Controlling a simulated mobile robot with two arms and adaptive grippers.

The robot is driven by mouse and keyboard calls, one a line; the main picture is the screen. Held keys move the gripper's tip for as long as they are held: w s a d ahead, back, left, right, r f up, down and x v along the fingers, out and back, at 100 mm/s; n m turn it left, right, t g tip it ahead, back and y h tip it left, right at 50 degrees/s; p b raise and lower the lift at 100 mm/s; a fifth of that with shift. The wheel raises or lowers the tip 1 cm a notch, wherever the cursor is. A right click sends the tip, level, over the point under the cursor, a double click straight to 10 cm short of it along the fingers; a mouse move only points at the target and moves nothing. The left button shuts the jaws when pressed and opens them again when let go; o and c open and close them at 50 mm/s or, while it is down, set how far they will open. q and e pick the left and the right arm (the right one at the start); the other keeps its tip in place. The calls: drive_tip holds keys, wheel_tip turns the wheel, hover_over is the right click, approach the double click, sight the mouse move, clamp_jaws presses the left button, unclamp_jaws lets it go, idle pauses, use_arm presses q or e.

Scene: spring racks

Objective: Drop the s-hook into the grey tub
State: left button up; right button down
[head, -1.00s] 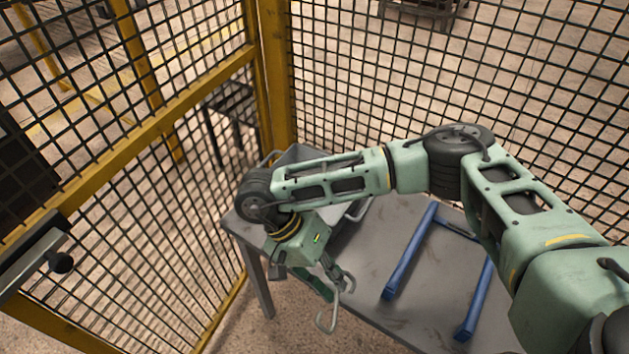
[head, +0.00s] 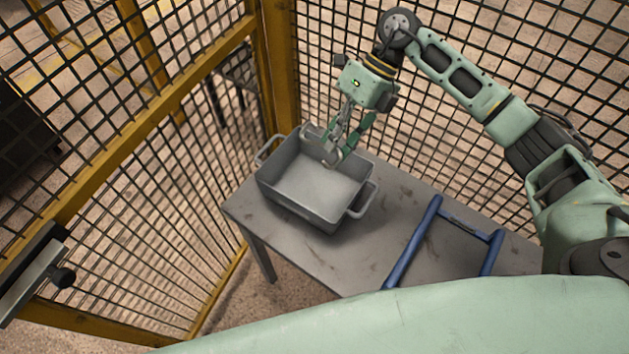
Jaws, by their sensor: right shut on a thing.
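The grey tub (head: 296,208) stands on the left end of the metal table, open side up, with a loop handle at each end. My right gripper (head: 348,139) is over the tub's far right part, pointing down. It is shut on the s-hook (head: 330,150), a thin grey bent hook that hangs below the fingers. The hook shows against the tub's far wall and inside. I cannot tell exactly how deep it hangs. Parts of the hook are hidden by the fingers. My left gripper is out of view.
A blue frame (head: 415,240) lies on the right part of the grey table (head: 345,262). Yellow-framed mesh fencing (head: 275,80) closes in the table's left and far sides. The table top between tub and blue frame is bare.

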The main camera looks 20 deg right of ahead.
wheel_tip(320, 180, down, 5)
drive_tip(key=b, duration=0.3)
drive_tip(key=shift+f, duration=0.1)
drive_tip(key=c, duration=1.8)
unclamp_jaws()
drive_tip(key=v, duration=1.2)
